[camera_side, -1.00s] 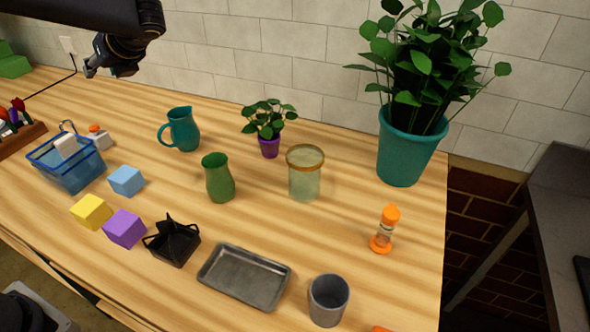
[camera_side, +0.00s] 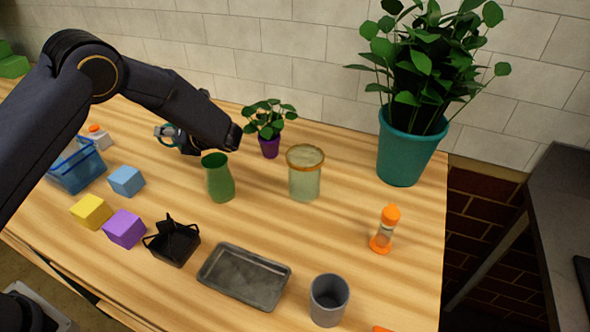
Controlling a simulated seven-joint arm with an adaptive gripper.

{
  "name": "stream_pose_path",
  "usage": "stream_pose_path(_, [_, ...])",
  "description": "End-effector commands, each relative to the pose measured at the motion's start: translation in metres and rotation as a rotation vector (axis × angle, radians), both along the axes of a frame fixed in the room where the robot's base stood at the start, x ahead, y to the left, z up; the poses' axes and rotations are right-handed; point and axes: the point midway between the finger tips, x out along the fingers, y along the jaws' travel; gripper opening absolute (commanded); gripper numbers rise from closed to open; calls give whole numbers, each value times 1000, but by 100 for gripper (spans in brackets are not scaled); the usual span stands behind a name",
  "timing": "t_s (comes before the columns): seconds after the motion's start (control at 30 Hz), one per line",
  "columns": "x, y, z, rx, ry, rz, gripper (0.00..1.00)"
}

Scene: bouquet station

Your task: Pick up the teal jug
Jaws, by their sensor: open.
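The teal jug stands on the wooden table at the back left, mostly hidden behind my arm. A bit of its handle (camera_side: 164,142) shows at the left of the jug. My gripper (camera_side: 168,132) is at the jug's handle side, partly covered by my forearm. Its jaws are open, and I cannot tell whether they touch the jug.
A green vase (camera_side: 219,180) stands just in front and right of the jug. A purple potted plant (camera_side: 269,146) and a glass jar (camera_side: 304,180) stand further right. A blue basket (camera_side: 78,170) and a light blue cube (camera_side: 126,181) are at the left.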

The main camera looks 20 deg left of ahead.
Motion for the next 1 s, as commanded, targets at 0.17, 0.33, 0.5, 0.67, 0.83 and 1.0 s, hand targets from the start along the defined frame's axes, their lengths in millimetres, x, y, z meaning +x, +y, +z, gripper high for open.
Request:
stream_pose_path(0.17, [3, 28, -10, 0, 1, 3, 41])
stream_pose_path(0.33, [7, 46, -17, 0, -1, 0, 41])
stream_pose_path(0.5, [8, 47, -17, -1, -1, 0, 41])
stream_pose_path(0.67, [8, 47, -17, -1, -1, 0, 27])
stream_pose_path(0.83, [7, 47, -16, -1, -1, 0, 10])
stream_pose_path(1.0, [7, 47, -16, 0, -1, 0, 0])
